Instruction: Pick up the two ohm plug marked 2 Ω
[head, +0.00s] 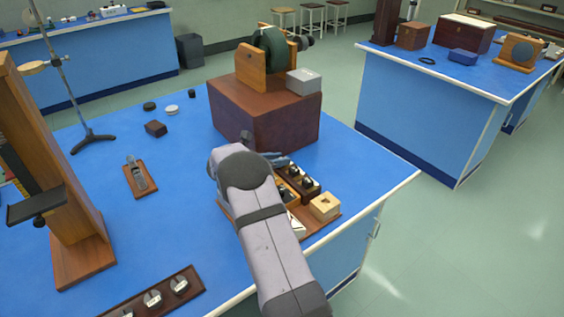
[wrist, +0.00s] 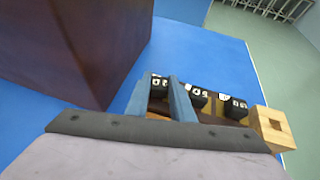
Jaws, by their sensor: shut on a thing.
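My gripper (wrist: 160,92) has its two blue-grey fingers on either side of a black plug (wrist: 159,86) with a white label, and is shut on it. The label is too small and blurred to read for certain; it looks like a 2. The plug appears to be at the left end of a row in a dark holder, and I cannot tell whether it is lifted. More black plugs (wrist: 199,97) and (wrist: 236,107) stand to its right. In the head view my gripper (head: 274,159) is partly hidden by my arm, beside the plug row (head: 303,181).
A large brown box (head: 262,121) stands close beside the gripper, bearing a wooden apparatus (head: 252,68) and a grey box (head: 304,80). A pale wooden block (head: 325,206) sits right of the plugs, near the bench edge.

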